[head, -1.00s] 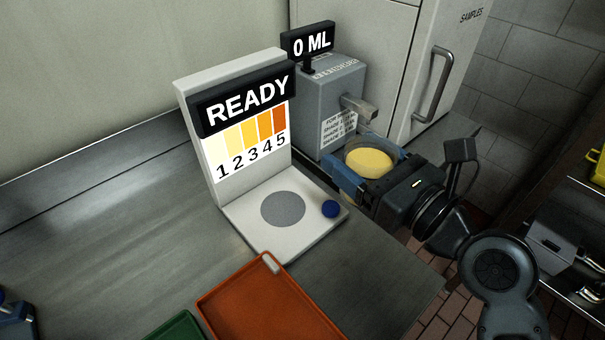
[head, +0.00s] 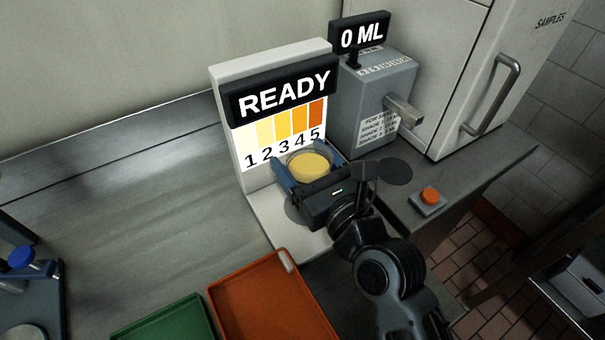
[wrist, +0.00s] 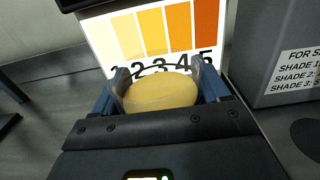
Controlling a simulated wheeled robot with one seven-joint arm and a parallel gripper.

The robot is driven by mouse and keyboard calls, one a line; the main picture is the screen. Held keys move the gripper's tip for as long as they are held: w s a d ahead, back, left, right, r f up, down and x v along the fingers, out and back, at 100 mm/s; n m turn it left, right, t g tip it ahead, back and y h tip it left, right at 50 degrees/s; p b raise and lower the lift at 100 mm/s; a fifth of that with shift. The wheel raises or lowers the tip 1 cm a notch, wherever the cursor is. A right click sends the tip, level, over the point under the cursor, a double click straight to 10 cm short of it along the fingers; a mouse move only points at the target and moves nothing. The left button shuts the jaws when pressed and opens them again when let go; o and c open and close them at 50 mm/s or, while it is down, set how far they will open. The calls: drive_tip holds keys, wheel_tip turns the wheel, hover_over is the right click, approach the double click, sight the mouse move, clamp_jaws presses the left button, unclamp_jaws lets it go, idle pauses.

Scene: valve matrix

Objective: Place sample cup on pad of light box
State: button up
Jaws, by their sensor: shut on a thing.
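The sample cup (head: 309,166), clear with pale yellow contents, is held between the blue fingers of my gripper (head: 308,169). In the wrist view the cup (wrist: 160,92) sits upright between the fingertips (wrist: 160,86), in front of the shade scale. The light box (head: 225,90) is white, with a READY sign and shades 1 to 5. The cup appears above the light box's base; I cannot tell whether it touches. The grey round pad (head: 294,209) is mostly hidden behind my gripper, with only its left edge showing.
A grey dispenser (head: 375,95) reading 0 ML stands right of the light box. An orange button (head: 430,196) is on the counter at right. An orange tray (head: 270,300) and a green tray (head: 170,320) lie in front.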

drive_tip(key=shift+a+f+b, duration=0.1)
drive_tip(key=shift+f+b, duration=0.7)
drive_tip(key=shift+f, duration=1.25)
drive_tip(key=shift+f, duration=0.25)
drive_tip(key=o, duration=1.2)
drive_tip(key=shift+r, duration=0.1)
drive_tip(key=shift+r, duration=0.25)
drive_tip(key=b+v, duration=0.1)
drive_tip(key=v, duration=1)
drive_tip(key=shift+f+b, duration=0.2)
drive_tip(key=shift+b, duration=0.2)
drive_tip(key=shift+s+d+r, duration=0.1)
drive_tip(key=shift+s+d, duration=0.2)
drive_tip(key=shift+s, duration=0.05)
